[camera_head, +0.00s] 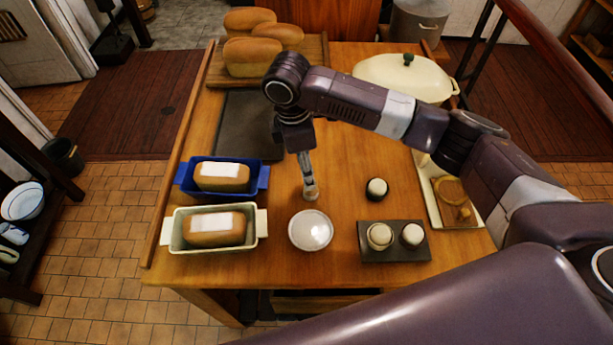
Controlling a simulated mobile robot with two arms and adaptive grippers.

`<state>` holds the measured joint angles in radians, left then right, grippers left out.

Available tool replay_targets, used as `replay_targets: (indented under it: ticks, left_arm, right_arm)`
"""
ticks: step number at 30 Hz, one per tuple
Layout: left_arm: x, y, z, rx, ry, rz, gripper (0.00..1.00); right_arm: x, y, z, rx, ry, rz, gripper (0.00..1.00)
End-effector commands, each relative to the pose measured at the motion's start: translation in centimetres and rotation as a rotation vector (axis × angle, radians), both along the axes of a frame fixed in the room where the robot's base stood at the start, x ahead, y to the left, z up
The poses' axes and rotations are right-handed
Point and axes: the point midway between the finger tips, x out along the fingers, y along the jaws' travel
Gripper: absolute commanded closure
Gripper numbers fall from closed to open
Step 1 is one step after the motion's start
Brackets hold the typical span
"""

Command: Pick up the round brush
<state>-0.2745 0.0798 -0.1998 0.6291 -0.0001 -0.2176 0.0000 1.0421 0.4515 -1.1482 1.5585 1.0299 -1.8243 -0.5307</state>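My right arm reaches in from the right, and my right gripper (308,180) points down over the middle of the table, just behind a small white round dish (311,230). Its fingers appear as one narrow column, so I cannot tell whether they are open or shut. A small pale, brownish end shows at the fingertips; I cannot tell whether it is part of the gripper or a brush. I cannot make out the round brush with certainty. A cream tray (471,243) at the right holds a round brown item (450,190) and smaller pieces. My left gripper is not in view.
Loaves in a blue pan (264,177) and a cream pan (262,222) stand at the left. A dark plate (396,255) with two pale balls and a dark cup (377,189) stand right of the dish. A lidded cream pot (405,78) and a bread board (325,50) are behind.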

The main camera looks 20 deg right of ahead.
Motion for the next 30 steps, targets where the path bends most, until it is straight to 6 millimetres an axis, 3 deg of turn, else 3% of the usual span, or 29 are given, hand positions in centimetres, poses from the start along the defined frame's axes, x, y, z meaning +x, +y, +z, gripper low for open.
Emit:
replay_targets:
  ticks: [11, 16, 24, 30]
  left_arm:
    - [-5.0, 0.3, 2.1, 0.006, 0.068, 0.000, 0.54]
    - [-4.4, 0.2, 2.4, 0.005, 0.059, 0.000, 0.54]
    - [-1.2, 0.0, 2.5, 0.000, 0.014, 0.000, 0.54]
    - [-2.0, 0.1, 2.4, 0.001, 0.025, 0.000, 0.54]
  right_arm:
    - [-0.7, -0.8, -4.5, -0.002, 0.004, -0.001, 0.51]
    - [-0.6, -1.0, -6.7, 0.000, 0.001, 0.000, 0.51]
    - [-0.6, -1.0, -7.0, 0.000, -0.001, 0.001, 0.51]
    - [-0.6, -1.0, -7.0, 0.000, -0.001, 0.000, 0.73]
